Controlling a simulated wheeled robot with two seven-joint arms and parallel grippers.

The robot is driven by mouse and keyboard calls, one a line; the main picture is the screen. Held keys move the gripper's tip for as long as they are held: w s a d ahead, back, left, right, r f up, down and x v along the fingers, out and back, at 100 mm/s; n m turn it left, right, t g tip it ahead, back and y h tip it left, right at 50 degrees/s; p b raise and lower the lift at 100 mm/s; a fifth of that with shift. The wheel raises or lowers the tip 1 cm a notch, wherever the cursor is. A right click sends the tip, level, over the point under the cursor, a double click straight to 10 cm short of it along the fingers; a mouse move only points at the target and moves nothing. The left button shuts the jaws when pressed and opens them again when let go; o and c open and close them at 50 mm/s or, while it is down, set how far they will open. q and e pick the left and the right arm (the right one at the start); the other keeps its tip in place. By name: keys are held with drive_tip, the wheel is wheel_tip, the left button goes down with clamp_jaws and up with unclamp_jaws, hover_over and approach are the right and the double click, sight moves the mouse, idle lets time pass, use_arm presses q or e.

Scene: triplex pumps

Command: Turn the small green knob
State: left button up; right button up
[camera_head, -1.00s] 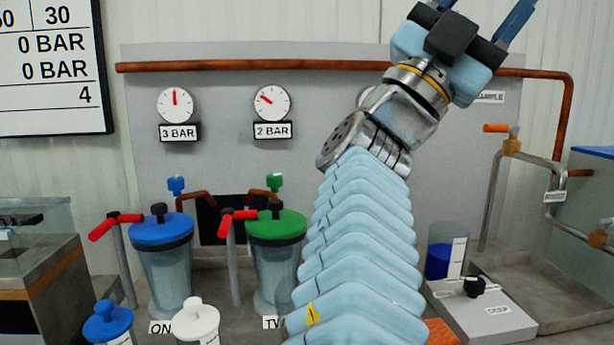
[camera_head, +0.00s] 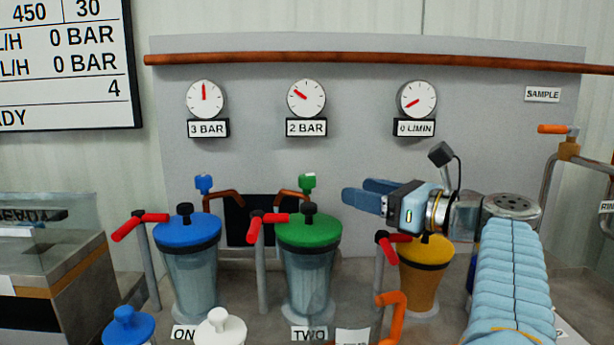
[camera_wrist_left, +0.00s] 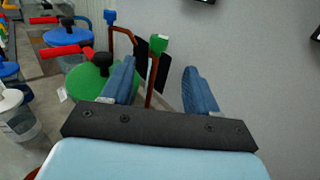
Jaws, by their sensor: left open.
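The small green knob (camera_head: 307,182) sits on top of a copper pipe behind the green-lidded vessel (camera_head: 306,232). In the left wrist view the green knob (camera_wrist_left: 158,45) shows between the two blue fingers, farther out than their tips or near them; the exact depth is unclear. My left gripper (camera_head: 357,197) is open and empty, pointing left, to the right of the knob in the head view, with a visible gap between. It also shows in the left wrist view (camera_wrist_left: 160,75). My right gripper is not in view.
A small blue knob (camera_head: 204,184) stands on a similar pipe to the left. Red-handled levers (camera_head: 262,218) stand beside the vessels. A yellow-lidded vessel (camera_head: 428,252) is below my left gripper. A grey panel with gauges (camera_head: 306,98) rises behind.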

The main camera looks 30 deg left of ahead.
sight(307, 176)
use_arm(q)
drive_tip(key=a, duration=0.4)
drive_tip(key=w+a+p, duration=0.1)
drive_tip(key=a, duration=0.4)
drive_tip(key=w+a, duration=0.1)
drive_tip(key=a, duration=0.3)
drive_tip(key=shift+w+a, duration=0.15)
drive_tip(key=shift+w, duration=0.05)
drive_tip(key=c, duration=0.9)
drive_tip(key=n+g, duration=0.2)
drive_tip(key=g, duration=0.1)
drive_tip(key=n+g, duration=0.2)
drive_tip(key=g, duration=0.1)
drive_tip(key=shift+r, duration=0.15)
drive_tip(key=shift+g, duration=0.4)
drive_tip(key=o, duration=0.9)
